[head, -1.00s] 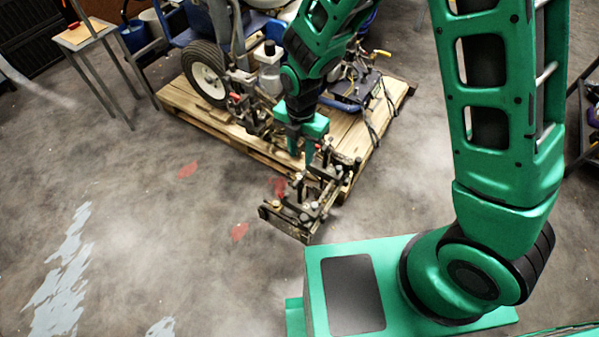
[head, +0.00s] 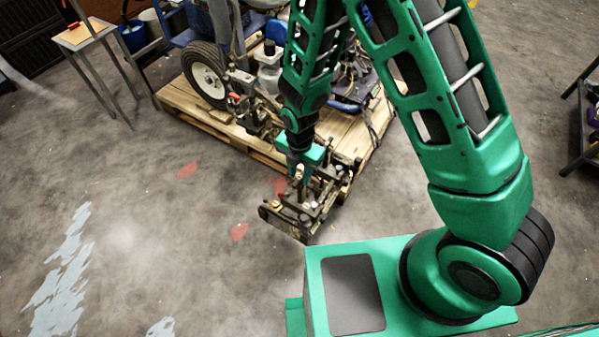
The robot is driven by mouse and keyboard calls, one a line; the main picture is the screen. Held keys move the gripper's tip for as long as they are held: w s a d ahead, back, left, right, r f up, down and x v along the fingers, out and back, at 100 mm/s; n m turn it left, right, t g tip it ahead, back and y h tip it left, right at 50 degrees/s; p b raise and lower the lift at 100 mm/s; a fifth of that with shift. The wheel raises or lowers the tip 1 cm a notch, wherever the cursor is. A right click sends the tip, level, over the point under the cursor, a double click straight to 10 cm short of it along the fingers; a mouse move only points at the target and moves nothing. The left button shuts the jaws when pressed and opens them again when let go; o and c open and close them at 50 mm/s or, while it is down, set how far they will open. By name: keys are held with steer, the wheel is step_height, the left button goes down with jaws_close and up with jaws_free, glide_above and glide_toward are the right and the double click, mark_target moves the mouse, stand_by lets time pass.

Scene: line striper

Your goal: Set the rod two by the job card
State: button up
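The line striper (head: 240,70) stands on a wooden pallet (head: 190,108) at the top middle of the head view. A metal bracket assembly with rods, bolts and knobs (head: 300,212) sticks out from its front, past the pallet's edge. My gripper (head: 298,180) points down into this assembly, with its green fingers among the rods. Which rod is rod two cannot be told. The fingertips are small and partly hidden, so I cannot see whether they are apart or touch a rod. The job card cannot be made out for certain.
A small table (head: 85,33) with a red item on it stands at the upper left, beside a blue bucket (head: 133,36). A dark shelf (head: 585,115) stands at the right edge. The concrete floor at the left is clear, with red and pale paint marks.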

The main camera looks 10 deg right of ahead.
steer(key=shift+c, duration=0.7)
jaws_close()
steer(key=shift+w+r, duration=0.1)
steer(key=shift+r, duration=0.3)
step_height(320, 180, up, 6)
steer(key=shift+f, duration=0.15)
steer(key=shift+o, duration=0.7)
jaws_free()
step_height(320, 180, up, 11)
